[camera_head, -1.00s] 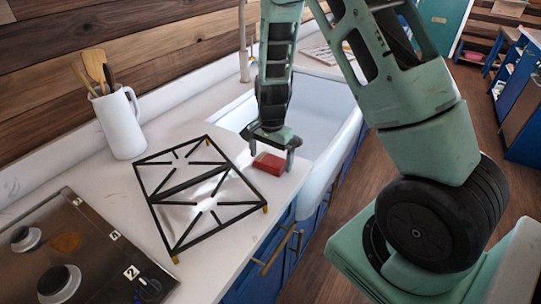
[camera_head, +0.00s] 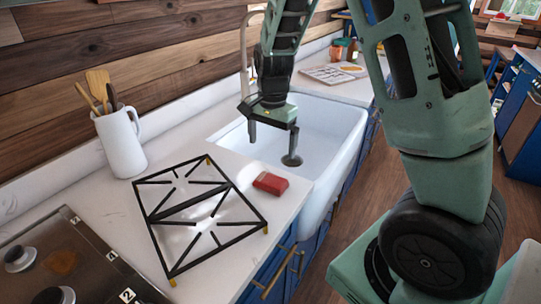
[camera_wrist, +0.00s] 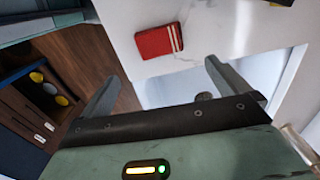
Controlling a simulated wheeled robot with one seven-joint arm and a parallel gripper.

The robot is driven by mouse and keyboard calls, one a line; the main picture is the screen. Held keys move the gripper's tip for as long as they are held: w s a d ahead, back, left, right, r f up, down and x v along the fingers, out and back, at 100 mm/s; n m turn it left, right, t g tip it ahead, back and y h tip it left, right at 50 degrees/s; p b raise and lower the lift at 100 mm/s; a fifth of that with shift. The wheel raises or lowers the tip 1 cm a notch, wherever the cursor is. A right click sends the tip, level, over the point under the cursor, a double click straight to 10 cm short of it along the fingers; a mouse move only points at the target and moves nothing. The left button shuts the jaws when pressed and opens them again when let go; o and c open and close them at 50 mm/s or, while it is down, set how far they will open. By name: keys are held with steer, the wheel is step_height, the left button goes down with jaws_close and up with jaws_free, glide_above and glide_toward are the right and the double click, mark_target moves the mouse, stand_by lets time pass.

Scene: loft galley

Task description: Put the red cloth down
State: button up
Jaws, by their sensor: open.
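The red cloth (camera_head: 270,183) is a small folded bundle lying on the white counter, between the black grate and the sink. In the wrist view the cloth (camera_wrist: 159,41) shows pale stripes at one end and lies beyond the fingers, near the sink edge. My gripper (camera_head: 272,143) is open and empty, raised over the sink and apart from the cloth. In the wrist view the two fingers of my gripper (camera_wrist: 160,80) stand wide apart with nothing between them.
A black grate (camera_head: 203,207) lies on the counter beside the cloth. The white sink (camera_head: 325,125) is behind it. A white jug with utensils (camera_head: 121,145) stands by the wall, and a cooktop (camera_head: 75,262) is at front left. Bare counter (camera_head: 235,265) lies in front of the grate.

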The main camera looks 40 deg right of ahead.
steer(key=s+a+r+n+y, duration=0.1)
steer(key=s+a+r+n, duration=0.1)
steer(key=s+a+n, duration=0.45)
steer(key=s+a+r+n, duration=0.2)
steer(key=a+n, duration=0.1)
steer(key=a, duration=0.7)
steer(key=s+a+n, duration=0.4)
steer(key=s+n, duration=0.2)
steer(key=s, duration=0.2)
steer(key=s+a+n, duration=0.4)
steer(key=s+n, duration=0.2)
steer(key=s, duration=0.1)
steer(key=shift+s+a+r+h, duration=0.15)
steer(key=shift+s+r+h, duration=0.15)
steer(key=shift+s+r, duration=0.15)
steer(key=shift+w+n, duration=0.1)
steer(key=shift+n, duration=0.15)
